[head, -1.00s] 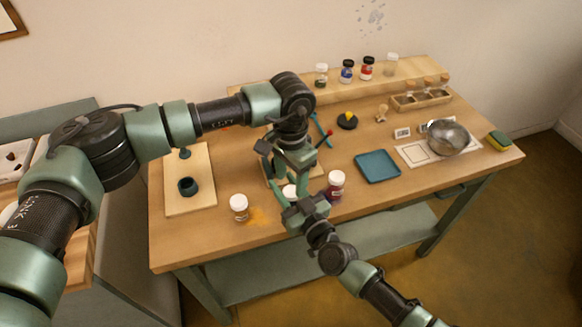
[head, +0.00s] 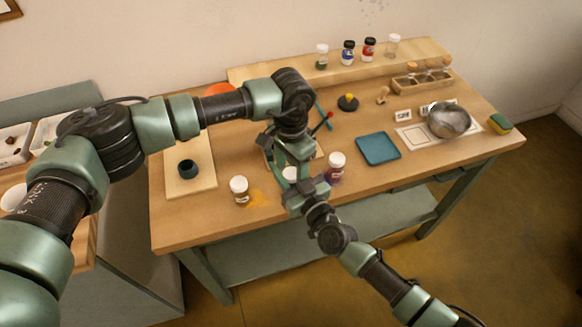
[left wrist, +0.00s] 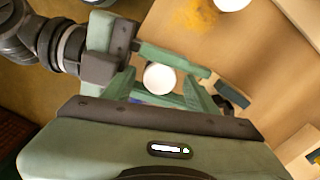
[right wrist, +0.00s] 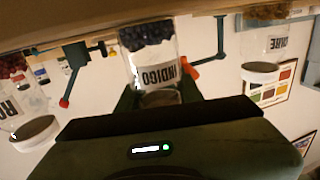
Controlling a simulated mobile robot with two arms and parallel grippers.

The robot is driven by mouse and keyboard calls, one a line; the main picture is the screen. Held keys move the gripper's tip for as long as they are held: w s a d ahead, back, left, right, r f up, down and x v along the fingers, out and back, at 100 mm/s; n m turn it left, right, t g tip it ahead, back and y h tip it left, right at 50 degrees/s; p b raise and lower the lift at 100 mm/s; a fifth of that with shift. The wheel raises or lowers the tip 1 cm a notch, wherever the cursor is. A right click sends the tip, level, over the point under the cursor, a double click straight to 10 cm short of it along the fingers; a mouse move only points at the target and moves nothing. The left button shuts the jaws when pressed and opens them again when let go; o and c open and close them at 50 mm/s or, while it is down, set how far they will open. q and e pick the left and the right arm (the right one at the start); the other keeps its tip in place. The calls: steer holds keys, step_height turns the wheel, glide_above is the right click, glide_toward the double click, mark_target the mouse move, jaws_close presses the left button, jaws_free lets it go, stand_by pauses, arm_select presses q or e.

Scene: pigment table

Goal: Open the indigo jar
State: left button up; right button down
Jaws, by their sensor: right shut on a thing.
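The indigo jar (right wrist: 155,68) is clear glass with dark contents and an INDIGO label; it appears upside down in the right wrist view. Its white lid (left wrist: 160,78) shows from above in the left wrist view and partly in the head view (head: 290,173). My right gripper (head: 303,192) reaches in from the front and is shut on the jar, its fingers on either side. My left gripper (head: 292,158) points down over the jar. Its fingers (left wrist: 160,82) are open on both sides of the lid, with gaps showing. The jar's base is hidden in the head view.
A white-lidded jar (head: 239,190) stands left beside yellow powder, and another (head: 336,166) stands close on the right by a purple stain. A blue tray (head: 378,148), a metal bowl (head: 449,120) and a board with a dark mortar (head: 188,168) lie farther off.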

arm_select(q)
steer(key=shift+r, duration=0.1)
step_height(320, 180, up, 8)
steer(key=shift+w+f, duration=0.1)
steer(key=shift+f, duration=0.15)
steer(key=shift+c, duration=0.5)
steer(key=shift+f, duration=0.45)
step_height(320, 180, down, 7)
steer(key=shift+r, duration=0.1)
steer(key=shift+c, duration=0.3)
steer(key=c, duration=1)
steer(key=o, duration=1.2)
steer(key=shift+c, duration=0.2)
